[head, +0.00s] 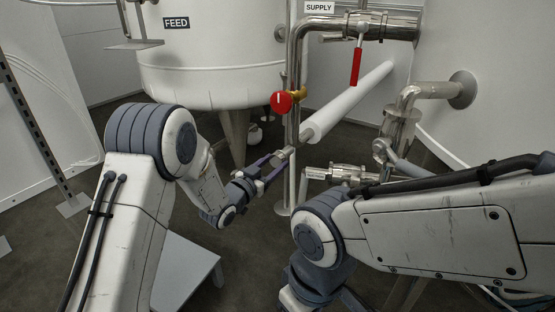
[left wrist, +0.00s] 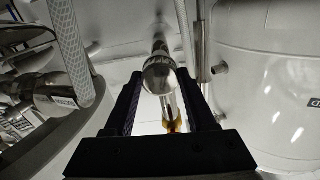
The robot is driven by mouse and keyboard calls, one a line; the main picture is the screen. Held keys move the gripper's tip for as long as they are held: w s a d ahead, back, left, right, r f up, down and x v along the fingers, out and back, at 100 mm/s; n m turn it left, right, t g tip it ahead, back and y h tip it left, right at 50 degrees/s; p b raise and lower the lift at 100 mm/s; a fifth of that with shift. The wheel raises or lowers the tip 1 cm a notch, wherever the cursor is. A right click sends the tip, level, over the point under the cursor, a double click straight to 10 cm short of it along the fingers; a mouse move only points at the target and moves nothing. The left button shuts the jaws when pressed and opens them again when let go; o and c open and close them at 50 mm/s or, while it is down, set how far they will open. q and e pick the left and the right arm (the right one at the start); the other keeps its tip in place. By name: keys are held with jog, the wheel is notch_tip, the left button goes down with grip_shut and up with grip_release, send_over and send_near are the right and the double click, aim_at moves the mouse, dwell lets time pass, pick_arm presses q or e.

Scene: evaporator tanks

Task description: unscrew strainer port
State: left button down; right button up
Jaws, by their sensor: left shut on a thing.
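My left gripper (head: 273,164) is at the middle of the head view, beside the vertical steel pipe (head: 293,120). It is shut on the strainer port (head: 284,154), a small metal end piece at that pipe. In the left wrist view the port's round, shiny metal end (left wrist: 160,76) sits between the two dark fingers of the left gripper (left wrist: 160,95). The threads of the port are not visible. My right arm comes in from the right, and its gripper is out of view.
A red round valve handle (head: 281,102) with a yellow part is on the pipe just above. A white insulated pipe (head: 345,103) slants up right. A red lever (head: 356,66) hangs below the supply line. The white feed tank (head: 215,70) stands behind. A low white stool (head: 187,262) is at lower left.

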pick_arm(q)
jog(key=shift+r+n+p, duration=0.15)
jog(key=shift+n+p, duration=0.65)
jog(key=shift+n, duration=0.3)
jog(key=n+p, duration=0.1)
jog(key=n, duration=0.1)
jog(key=shift+n, duration=0.4)
jog(key=shift+f, duration=0.25)
jog(key=c, duration=0.5)
grip_release()
